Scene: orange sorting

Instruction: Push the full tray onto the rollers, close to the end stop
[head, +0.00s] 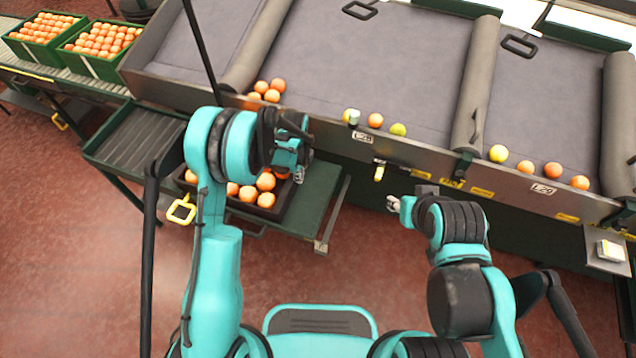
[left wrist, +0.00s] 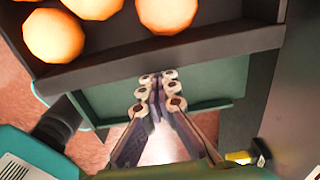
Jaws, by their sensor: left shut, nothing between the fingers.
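The full tray (head: 284,203) is dark and holds several oranges (head: 265,182). It sits on the green stand below the sorting table, partly hidden behind my left arm. My left gripper (head: 299,176) is shut and empty at the tray's right end. In the left wrist view, its closed fingertips (left wrist: 158,82) are just outside the tray's wall (left wrist: 170,52); I cannot tell whether they touch it. The rollers (head: 140,140) lie to the left of the tray, with none of the tray clearly on them. I cannot make out the end stop. My right gripper (head: 393,203) is away from the tray, its jaws too small to read.
The grey sorting table (head: 400,70) runs along the back, with loose fruit (head: 375,121) near its front edge. Two green crates of oranges (head: 100,66) stand on a conveyor at the far left. The green stand's top (head: 318,200) is bare right of the tray.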

